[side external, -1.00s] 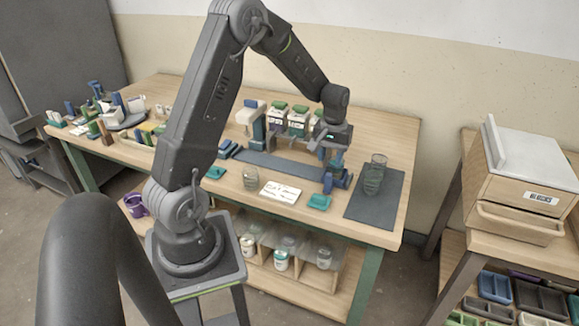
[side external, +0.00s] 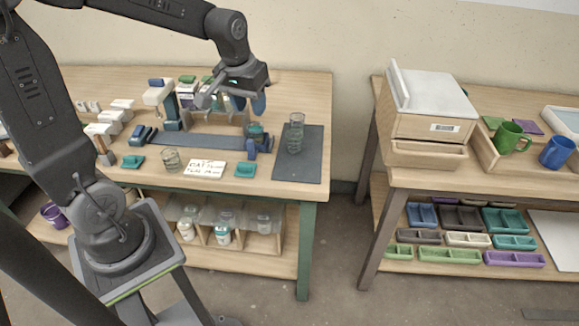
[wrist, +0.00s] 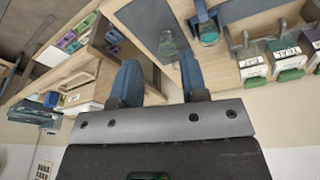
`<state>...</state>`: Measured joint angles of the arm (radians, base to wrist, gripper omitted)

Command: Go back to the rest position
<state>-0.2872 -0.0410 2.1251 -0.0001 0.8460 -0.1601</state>
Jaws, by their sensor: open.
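My gripper (side external: 249,104) is open and empty, raised above the back of the workbench. Its blue fingers are spread apart in the wrist view (wrist: 160,82), with nothing between them. Below it in the side view, a small teal-topped vessel (side external: 256,131) stands at a blue holder (side external: 251,148). A clear glass jar (side external: 296,135) stands upright on a dark mat (side external: 311,160) to the right. Labelled white buckets with green parts (wrist: 253,65) show at the right of the wrist view; my gripper partly hides this area in the side view.
A second glass (side external: 171,160), a written white card (side external: 205,170) and teal blocks (side external: 245,170) lie along the bench front. A right-hand table holds a white-topped box with a drawer (side external: 432,100), a green mug (side external: 509,137) and a blue mug (side external: 557,152). A gap separates the tables.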

